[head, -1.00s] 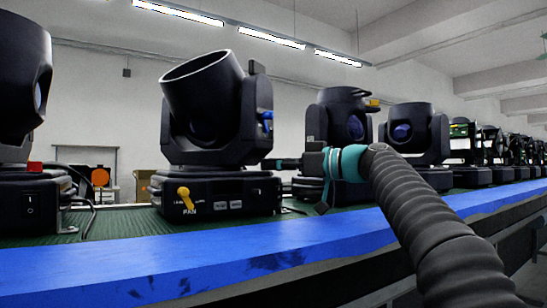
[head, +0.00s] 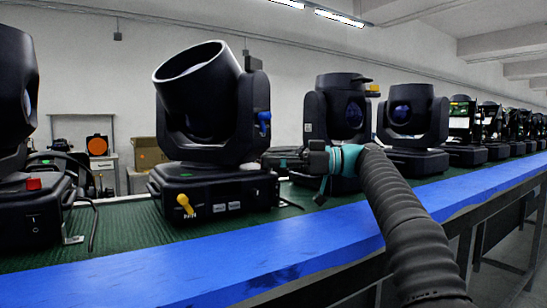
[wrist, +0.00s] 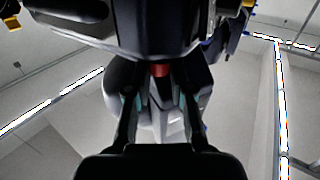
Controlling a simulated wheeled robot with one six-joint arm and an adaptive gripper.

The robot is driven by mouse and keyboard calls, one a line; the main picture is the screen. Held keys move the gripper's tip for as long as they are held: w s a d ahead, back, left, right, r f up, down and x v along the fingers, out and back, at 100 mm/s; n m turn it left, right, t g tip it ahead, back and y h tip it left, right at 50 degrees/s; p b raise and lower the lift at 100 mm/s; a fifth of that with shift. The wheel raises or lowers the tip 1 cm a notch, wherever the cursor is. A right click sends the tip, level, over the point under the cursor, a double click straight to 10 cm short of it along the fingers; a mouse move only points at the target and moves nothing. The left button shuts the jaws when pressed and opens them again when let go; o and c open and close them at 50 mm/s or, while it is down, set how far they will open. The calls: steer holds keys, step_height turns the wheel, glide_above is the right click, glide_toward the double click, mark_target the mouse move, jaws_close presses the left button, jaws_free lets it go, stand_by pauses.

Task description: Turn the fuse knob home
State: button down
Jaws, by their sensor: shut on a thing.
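A red knob (wrist: 160,70), which looks like the fuse knob, sits between my fingertips in the wrist view, under the dark edge of a fixture's housing. My gripper (wrist: 160,76) is shut on it. In the head view my gripper (head: 272,160) reaches in from the right to the right side of the middle black moving-head fixture (head: 205,180), near its base. The knob is hidden there. I cannot tell how far the knob is turned.
The middle fixture has a yellow knob (head: 185,204) in front and a blue knob (head: 264,118) on its side. Other fixtures stand left (head: 30,215) and right (head: 415,130) along the green bench top (head: 125,232). A blue strip (head: 215,262) runs along the front edge.

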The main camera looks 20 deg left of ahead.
steer(key=c, duration=1.3)
jaws_free()
steer(key=shift+d, duration=0.1)
steer(key=v, duration=1.1)
steer(key=shift+d, duration=0.35)
